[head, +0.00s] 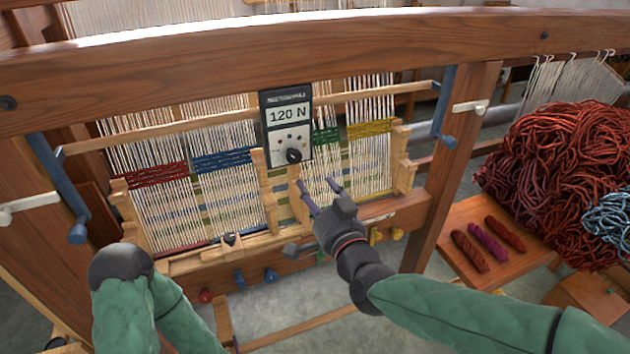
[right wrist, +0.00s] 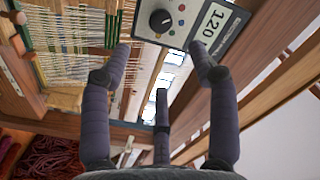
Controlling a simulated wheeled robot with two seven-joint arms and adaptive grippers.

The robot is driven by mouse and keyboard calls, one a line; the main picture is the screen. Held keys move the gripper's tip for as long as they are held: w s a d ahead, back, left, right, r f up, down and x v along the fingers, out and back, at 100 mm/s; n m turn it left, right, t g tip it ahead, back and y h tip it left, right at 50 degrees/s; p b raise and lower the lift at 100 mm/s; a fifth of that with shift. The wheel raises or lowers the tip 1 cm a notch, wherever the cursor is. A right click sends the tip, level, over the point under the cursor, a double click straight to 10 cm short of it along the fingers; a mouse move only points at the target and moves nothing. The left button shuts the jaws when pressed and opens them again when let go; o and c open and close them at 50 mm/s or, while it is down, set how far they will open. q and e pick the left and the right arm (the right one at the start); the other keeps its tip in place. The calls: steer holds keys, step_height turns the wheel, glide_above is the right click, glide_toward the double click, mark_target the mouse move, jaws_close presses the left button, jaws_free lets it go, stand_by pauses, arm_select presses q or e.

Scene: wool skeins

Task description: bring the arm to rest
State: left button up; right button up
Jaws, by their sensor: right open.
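My right arm reaches in from the lower right of the head view. Its gripper (head: 319,188) is open and empty in front of the loom's warp threads (head: 370,165), just below the meter. In the right wrist view its dark fingers (right wrist: 160,70) are spread with nothing between them. The meter (head: 287,130), a dark-framed box reading 120 N with a knob, also shows beyond the fingertips in the right wrist view (right wrist: 180,20). My left arm is folded at the lower left of the head view; its gripper does not show.
The wooden loom has a thick top beam (head: 300,45), a right post (head: 450,160), and blue cranks (head: 445,108) at both sides. A small table (head: 465,220) with several yarn skeins (head: 488,242) stands right, beside a large red wool heap (head: 560,165). Coloured pegs (head: 240,279) line the lower beam.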

steer(key=d+f+n+g+h, duration=0.3)
steer(key=f+g, duration=0.5)
steer(key=f, duration=2.3)
steer(key=s+d+f+m+g+y, duration=0.1)
steer(key=s+f+g, duration=0.7)
steer(key=s+f, duration=1.3)
step_height(320, 180, down, 3)
steer(key=shift+s+d+f+g, duration=0.1)
steer(key=shift+s+d+g, duration=0.3)
steer(key=shift+d, duration=0.5)
